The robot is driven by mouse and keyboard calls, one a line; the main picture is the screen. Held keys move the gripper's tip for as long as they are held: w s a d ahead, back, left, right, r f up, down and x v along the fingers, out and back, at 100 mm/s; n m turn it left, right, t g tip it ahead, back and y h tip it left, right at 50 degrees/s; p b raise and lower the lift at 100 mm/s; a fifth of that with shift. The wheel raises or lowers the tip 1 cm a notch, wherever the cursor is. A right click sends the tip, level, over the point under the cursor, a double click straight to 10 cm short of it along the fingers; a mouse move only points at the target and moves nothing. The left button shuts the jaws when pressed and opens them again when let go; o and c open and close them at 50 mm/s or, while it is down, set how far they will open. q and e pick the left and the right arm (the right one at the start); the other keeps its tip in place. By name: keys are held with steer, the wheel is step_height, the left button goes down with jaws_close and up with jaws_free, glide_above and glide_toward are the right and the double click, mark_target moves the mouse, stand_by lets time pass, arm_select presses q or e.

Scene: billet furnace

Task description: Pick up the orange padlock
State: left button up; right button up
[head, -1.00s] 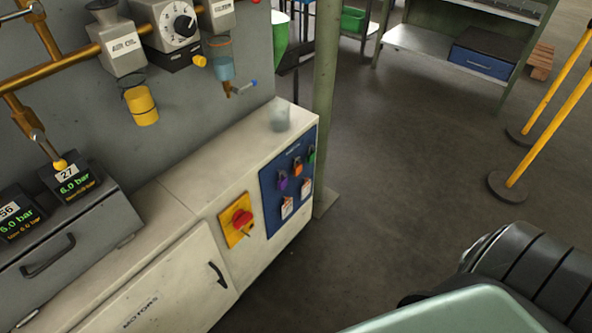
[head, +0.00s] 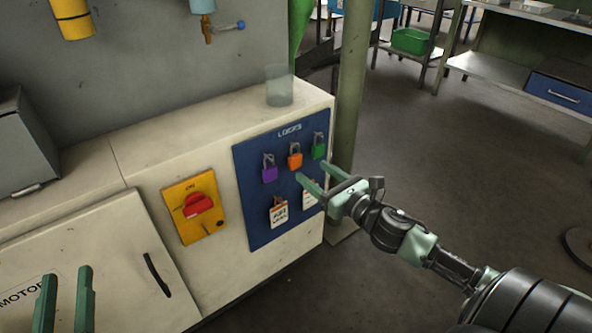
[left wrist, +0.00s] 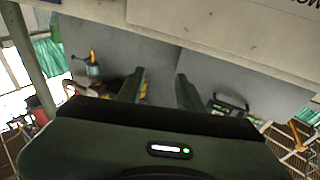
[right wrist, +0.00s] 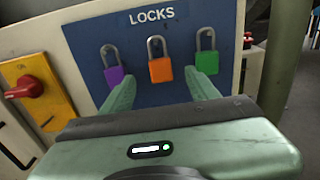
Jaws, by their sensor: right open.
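The orange padlock (head: 295,161) hangs by its shackle on the blue LOCKS board (head: 256,222), between a purple padlock (head: 269,174) and a green padlock (head: 318,151). In the right wrist view the orange padlock (right wrist: 161,70) shows ahead, between my right fingertips in the picture. My right gripper (head: 312,173) is open and empty, in front of the board and a little below and right of the orange padlock in the head view. I see no contact with it. My left gripper (head: 66,271) is open and empty at the lower left, in front of the cabinet door.
A yellow plate with a red rotary switch (head: 198,204) sits left of the board. Tags (head: 279,212) hang below the padlocks. A clear cup (head: 279,88) stands on the cabinet top. A green post (head: 351,90) rises beside the cabinet; open floor lies right.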

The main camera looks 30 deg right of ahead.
mark_target(297, 160)
steer(key=shift+w+a, duration=0.15)
steer(key=shift+w, duration=1.05)
steer(key=w+b, duration=0.1)
steer(key=w, duration=0.4)
steer(key=shift+a+f+b, duration=0.15)
steer(key=shift+f+b, duration=0.05)
steer(key=shift+b, duration=0.2)
arm_select(q)
steer(key=s+r+t+h, duration=0.2)
steer(key=s+r+t, duration=0.2)
steer(key=r, duration=0.4)
steer(key=shift+t, duration=0.6)
arm_select(e)
jaws_close()
